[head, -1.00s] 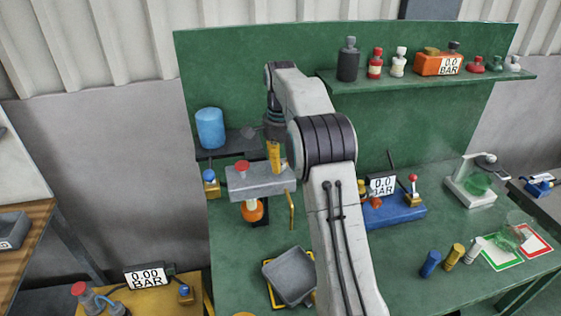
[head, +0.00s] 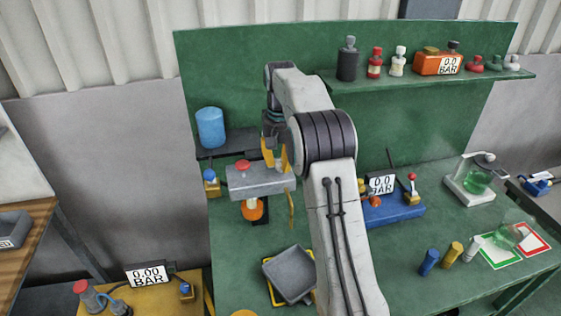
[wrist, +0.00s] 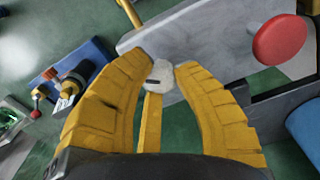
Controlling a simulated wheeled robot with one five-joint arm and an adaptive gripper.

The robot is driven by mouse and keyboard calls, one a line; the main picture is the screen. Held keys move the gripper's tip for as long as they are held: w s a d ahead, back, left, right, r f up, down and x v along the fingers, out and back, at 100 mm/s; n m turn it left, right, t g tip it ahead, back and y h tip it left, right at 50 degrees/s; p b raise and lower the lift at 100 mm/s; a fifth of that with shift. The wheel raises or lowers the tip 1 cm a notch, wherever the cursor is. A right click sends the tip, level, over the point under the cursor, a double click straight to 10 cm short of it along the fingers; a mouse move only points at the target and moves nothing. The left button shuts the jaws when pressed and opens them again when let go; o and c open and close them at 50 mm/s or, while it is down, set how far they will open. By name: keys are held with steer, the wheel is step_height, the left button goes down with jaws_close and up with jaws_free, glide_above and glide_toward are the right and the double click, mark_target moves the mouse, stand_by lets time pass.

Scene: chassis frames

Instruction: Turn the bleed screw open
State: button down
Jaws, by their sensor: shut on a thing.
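The bleed screw (wrist: 158,76) shows in the wrist view as a small pale head with a dark slot, at the edge of a grey block (wrist: 215,42). My gripper (wrist: 162,66) is shut on it, with one yellow finger on each side of the head. A narrow yellow bar runs below the head between the fingers. In the head view my gripper (head: 276,162) reaches down to the right end of the grey block (head: 262,187). The screw cannot be made out there.
A red knob (head: 243,165) stands on the block's left part, close to my gripper. A thin orange-yellow rod (head: 291,208) hangs at the block's right end. A grey tray (head: 290,275) lies in front. A blue unit (head: 395,214) stands to the right, beyond my arm.

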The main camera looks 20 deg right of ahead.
mark_target(280, 161)
steer(key=n, duration=0.3)
steer(key=shift+s+f+n, duration=0.1)
steer(key=shift+f+n, duration=0.05)
steer(key=shift+n, duration=2.05)
steer(key=c, duration=0.9)
jaws_free()
steer(key=shift+c, duration=0.2)
steer(key=shift+r, duration=3.8)
